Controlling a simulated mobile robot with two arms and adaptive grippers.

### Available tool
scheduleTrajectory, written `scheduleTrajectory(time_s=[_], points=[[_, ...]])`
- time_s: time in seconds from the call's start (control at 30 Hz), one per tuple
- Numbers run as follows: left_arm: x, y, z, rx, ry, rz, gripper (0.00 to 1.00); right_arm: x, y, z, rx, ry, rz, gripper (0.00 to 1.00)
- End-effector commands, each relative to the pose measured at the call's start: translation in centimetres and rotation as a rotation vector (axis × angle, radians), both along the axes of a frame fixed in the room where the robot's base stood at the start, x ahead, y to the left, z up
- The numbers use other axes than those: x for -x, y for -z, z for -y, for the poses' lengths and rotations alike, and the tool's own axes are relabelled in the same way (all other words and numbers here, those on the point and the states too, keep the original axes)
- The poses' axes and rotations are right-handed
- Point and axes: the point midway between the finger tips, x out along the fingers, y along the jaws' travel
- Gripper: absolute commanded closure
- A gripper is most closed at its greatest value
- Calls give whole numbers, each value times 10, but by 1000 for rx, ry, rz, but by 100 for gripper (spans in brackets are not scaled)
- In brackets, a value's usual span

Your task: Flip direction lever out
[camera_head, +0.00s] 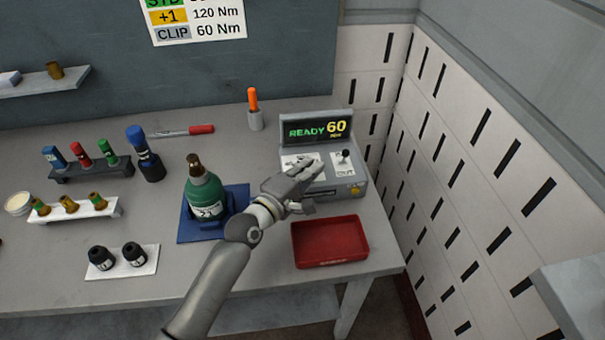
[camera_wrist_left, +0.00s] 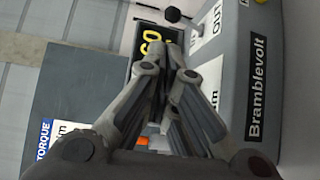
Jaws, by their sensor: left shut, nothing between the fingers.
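The grey control box (camera_head: 337,189) stands at the right end of the table, with a lit screen (camera_head: 316,129) reading READY 60. A lever with a black knob (camera_head: 345,154) stands on a white plate on the right of its top. In the left wrist view the black knob (camera_wrist_left: 172,14) shows at the top, and OUT lettering is on the box (camera_wrist_left: 235,75). My left gripper (camera_head: 307,168) is shut and empty over the left part of the box top, left of the lever. It hides part of the panel. My right gripper is not in view.
A red tray (camera_head: 330,262) lies in front of the box. A green bottle-shaped tool (camera_head: 205,192) stands on a blue mat (camera_head: 188,236) beside my left forearm. An orange-handled screwdriver (camera_head: 253,100) stands behind. A slotted white wall (camera_head: 445,150) closes the right side.

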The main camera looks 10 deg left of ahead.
Motion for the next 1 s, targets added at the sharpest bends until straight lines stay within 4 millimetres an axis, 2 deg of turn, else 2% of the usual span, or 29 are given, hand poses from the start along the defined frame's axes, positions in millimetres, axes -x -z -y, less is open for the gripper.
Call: scheduleTrajectory(time_s=[0.1,0.3,1.0], points=[[15,0,-8,-1,-1,0,100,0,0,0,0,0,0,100],[26,-2,-13,0,0,1,100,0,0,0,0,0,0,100],[27,-2,-14,0,0,1,100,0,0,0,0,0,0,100]])
